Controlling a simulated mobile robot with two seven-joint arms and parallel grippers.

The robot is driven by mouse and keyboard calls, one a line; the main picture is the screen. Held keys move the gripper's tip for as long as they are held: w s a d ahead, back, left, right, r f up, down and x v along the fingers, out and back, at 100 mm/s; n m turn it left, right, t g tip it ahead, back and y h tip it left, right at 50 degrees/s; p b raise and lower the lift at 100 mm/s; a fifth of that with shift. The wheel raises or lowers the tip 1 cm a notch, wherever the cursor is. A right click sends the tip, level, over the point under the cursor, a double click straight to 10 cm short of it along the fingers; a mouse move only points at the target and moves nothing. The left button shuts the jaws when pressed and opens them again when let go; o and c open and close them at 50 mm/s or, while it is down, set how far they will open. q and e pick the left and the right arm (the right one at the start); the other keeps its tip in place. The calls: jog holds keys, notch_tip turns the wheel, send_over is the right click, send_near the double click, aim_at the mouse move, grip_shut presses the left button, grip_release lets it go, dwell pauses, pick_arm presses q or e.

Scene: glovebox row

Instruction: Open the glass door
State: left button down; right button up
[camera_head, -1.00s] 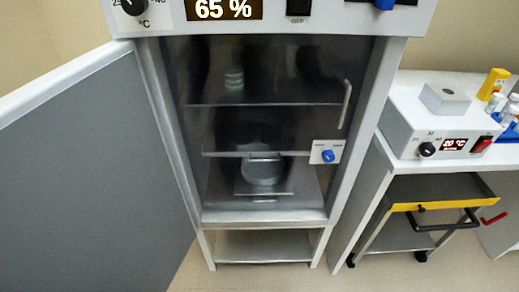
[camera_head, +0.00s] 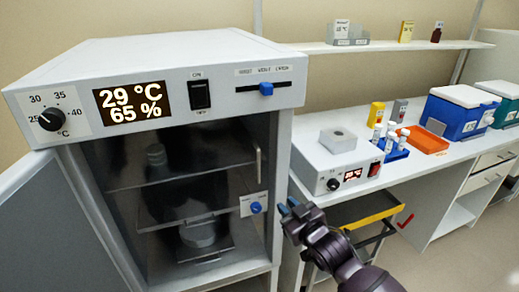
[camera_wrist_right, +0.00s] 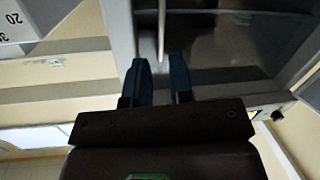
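The glass door (camera_head: 222,180) covers the front of the incubator and looks shut; shelves show dimly through it. Its upright metal handle (camera_head: 258,165) is near its right edge. A blue knob (camera_head: 255,207) on a white plate sits below the handle. My right gripper (camera_head: 287,208) is to the right of the knob, in front of the incubator's right side. In the right wrist view its two blue fingers (camera_wrist_right: 161,75) are apart with nothing between them. The thin pale handle (camera_wrist_right: 161,30) lies just beyond the gap between the fingertips. My left gripper is out of view.
The grey outer door (camera_head: 48,235) stands swung open at the left. A bench at the right holds a white heater box (camera_head: 325,165), a tube rack (camera_head: 390,145) and an orange tray (camera_head: 425,139). A cart with a yellow edge (camera_head: 372,217) stands below, behind my right arm.

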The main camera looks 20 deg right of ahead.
jog(key=y+p, duration=0.1)
jog(key=p, duration=0.1)
send_near(259, 158)
jog(key=shift+m+t, duration=0.4)
jog(key=shift+m, duration=0.5)
jog(key=x, duration=1)
jog(key=shift+w+f, duration=0.25)
jog(key=shift+f, duration=0.15)
jog(key=shift+c, duration=0.4)
grip_shut()
